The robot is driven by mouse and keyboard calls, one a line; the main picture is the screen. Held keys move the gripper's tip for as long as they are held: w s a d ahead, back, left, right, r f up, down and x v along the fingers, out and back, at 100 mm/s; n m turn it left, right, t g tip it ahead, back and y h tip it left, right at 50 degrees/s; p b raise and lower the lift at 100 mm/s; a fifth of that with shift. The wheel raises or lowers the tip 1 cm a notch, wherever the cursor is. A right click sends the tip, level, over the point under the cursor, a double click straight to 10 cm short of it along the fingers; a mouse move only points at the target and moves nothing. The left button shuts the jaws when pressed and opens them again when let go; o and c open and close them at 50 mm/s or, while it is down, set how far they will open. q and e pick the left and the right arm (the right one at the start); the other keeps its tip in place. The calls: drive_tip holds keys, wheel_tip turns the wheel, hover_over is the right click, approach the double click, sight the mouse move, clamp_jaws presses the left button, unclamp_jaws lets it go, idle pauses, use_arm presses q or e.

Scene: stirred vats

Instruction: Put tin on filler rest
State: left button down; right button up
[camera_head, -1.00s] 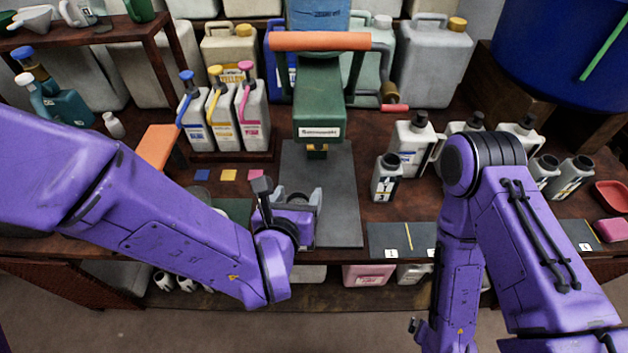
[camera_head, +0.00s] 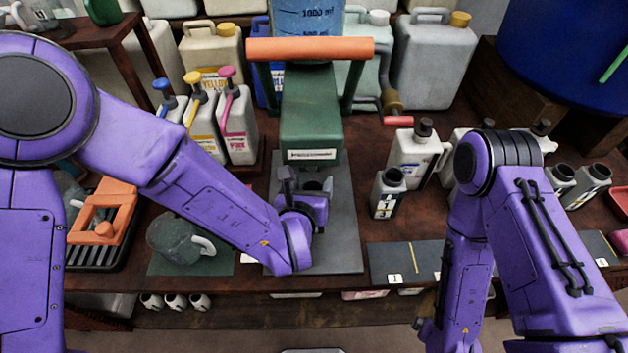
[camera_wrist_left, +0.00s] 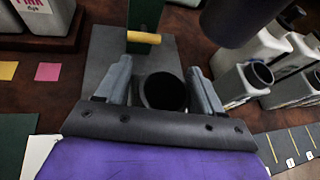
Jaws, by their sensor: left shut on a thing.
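My left gripper (camera_head: 304,184) is shut on a tin (camera_head: 312,186) with a dark round mouth, held upright in front of the green filler (camera_head: 312,115). In the left wrist view the tin (camera_wrist_left: 163,92) sits between the two grey fingers (camera_wrist_left: 160,85). The filler's yellowish nozzle (camera_wrist_left: 143,37) is just beyond the tin there. The grey plate below the filler (camera_head: 344,225) appears to be the rest. I cannot tell whether the tin touches it. My right gripper (camera_head: 424,305) is mostly hidden at the lower edge, low beside my right arm.
Pump bottles (camera_head: 237,125) stand left of the filler. An open tin (camera_head: 388,190) and other containers stand to the right. A dark marked mat (camera_head: 405,262) lies in front of them.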

use_arm(q)
drive_tip(key=shift+s+r, duration=0.15)
drive_tip(key=shift+s, duration=0.15)
drive_tip(key=shift+c, duration=0.7)
unclamp_jaws()
drive_tip(key=shift+w+f, duration=0.2)
drive_tip(key=shift+f, duration=0.05)
drive_tip(key=shift+s, duration=0.1)
use_arm(e)
drive_tip(key=shift+s+f, duration=0.1)
drive_tip(key=shift+s, duration=0.15)
use_arm(q)
drive_tip(key=shift+r, duration=0.1)
drive_tip(key=shift+r, duration=0.3)
drive_tip(key=p+v, duration=0.7)
drive_tip(key=v, duration=0.5)
drive_tip(key=shift+f, duration=0.2)
use_arm(e)
wheel_tip(320, 180, up, 7)
drive_tip(key=shift+r, duration=0.2)
